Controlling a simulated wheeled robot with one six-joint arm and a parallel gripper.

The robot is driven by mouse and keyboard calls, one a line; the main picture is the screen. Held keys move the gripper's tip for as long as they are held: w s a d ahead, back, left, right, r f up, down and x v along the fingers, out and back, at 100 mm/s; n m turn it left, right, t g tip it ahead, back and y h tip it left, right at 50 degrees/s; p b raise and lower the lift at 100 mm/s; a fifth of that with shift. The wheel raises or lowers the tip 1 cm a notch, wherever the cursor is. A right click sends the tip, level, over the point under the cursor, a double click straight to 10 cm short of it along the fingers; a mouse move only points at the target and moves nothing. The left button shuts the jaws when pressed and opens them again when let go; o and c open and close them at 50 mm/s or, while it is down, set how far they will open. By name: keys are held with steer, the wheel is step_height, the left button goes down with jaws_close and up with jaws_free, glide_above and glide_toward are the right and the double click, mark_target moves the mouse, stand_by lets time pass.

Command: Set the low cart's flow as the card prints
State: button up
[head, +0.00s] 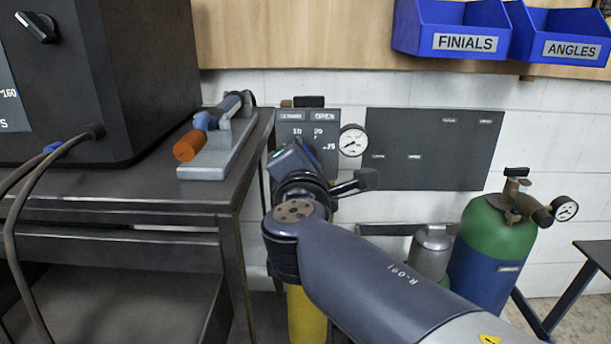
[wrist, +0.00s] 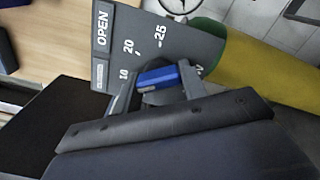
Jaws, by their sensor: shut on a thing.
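In the wrist view, my gripper (wrist: 158,82) is shut on a blue knob (wrist: 160,76) in front of a grey dial plate (wrist: 185,42). The plate prints OPEN, 10, 20 and 25; another mark near the knob's right is partly hidden. The dial plate (head: 322,122) also shows in the head view, with a round gauge (head: 353,140) at its right. A yellow cylinder (head: 306,315) stands below it and also shows in the wrist view (wrist: 262,72). In the head view my arm hides the knob and my fingertips. I cannot make out a readable card.
A dark board (head: 435,150) with tiny unreadable labels is on the wall. A green and blue cylinder (head: 490,255) with a gauge (head: 565,208) stands right, beside a small grey cylinder (head: 432,250). A bench (head: 130,195) at left holds an orange-handled tool (head: 190,146).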

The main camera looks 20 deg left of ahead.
steer(key=shift+m+b, duration=0.7)
steer(key=shift+m, duration=0.1)
steer(key=o, duration=1)
steer(key=p+v, duration=0.1)
steer(key=v, duration=0.9)
steer(key=shift+s+p, duration=0.35)
steer(key=shift+s, duration=0.05)
steer(key=shift+w, duration=0.15)
